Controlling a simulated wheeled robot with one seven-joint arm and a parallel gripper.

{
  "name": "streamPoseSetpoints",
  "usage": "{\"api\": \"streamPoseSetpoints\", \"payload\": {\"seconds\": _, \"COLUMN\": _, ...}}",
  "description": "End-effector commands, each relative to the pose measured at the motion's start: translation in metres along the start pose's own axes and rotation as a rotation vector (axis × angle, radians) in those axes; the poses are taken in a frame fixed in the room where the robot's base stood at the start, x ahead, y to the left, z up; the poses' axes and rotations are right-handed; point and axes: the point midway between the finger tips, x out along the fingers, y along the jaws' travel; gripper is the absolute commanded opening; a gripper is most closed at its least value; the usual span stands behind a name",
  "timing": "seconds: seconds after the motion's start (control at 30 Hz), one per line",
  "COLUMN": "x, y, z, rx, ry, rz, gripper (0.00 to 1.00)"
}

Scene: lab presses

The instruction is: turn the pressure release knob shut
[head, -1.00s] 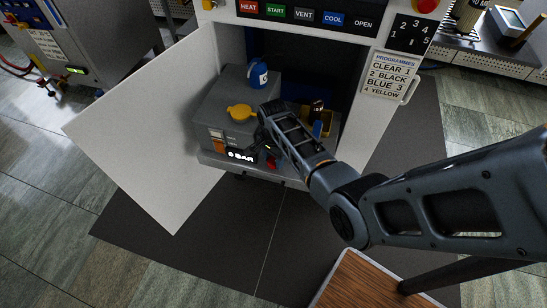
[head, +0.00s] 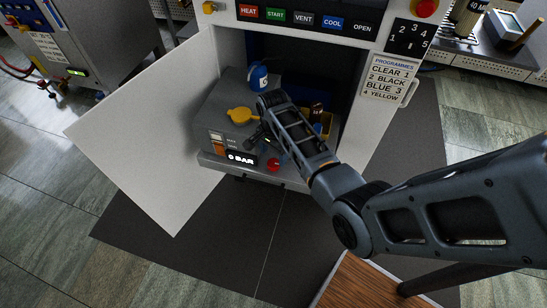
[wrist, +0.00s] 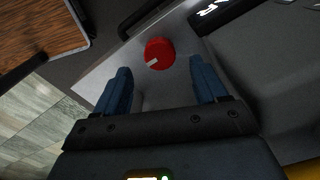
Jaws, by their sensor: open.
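The red pressure release knob (head: 273,164) sits at the front right of a grey pressure unit (head: 222,112), beside the lit "0 BAR" display (head: 241,158). In the wrist view the round red knob (wrist: 159,53) has a pale mark on its lower left side. My gripper (wrist: 160,68) is open, with its two blue fingers apart. The knob shows ahead, between and slightly beyond the fingertips, and nothing is held. In the head view my arm hides part of the unit behind the knob.
The open white cabinet door (head: 150,130) stands to the left. A yellow cap (head: 241,116) and a blue bottle (head: 259,77) are on the unit. A yellow tray (head: 327,123) with a dark bottle is at the right inside. A wooden-topped table (head: 362,280) is in front.

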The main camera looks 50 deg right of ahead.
Motion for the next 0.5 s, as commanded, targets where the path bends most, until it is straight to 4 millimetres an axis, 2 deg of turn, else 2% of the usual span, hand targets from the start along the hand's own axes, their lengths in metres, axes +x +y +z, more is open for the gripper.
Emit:
{"api": "streamPoseSetpoints", "payload": {"seconds": 0.03, "x": -0.009, "y": 0.000, "z": 0.000, "rx": 0.000, "ry": 0.001, "rz": -0.002, "gripper": 0.71}}
{"api": "streamPoseSetpoints", "payload": {"seconds": 0.2, "x": -0.028, "y": 0.000, "z": 0.000, "rx": 0.001, "ry": 0.001, "rz": -0.001, "gripper": 0.71}}
{"api": "streamPoseSetpoints", "payload": {"seconds": 0.5, "x": -0.033, "y": 0.000, "z": 0.000, "rx": 0.001, "ry": 0.000, "rz": 0.000, "gripper": 0.71}}
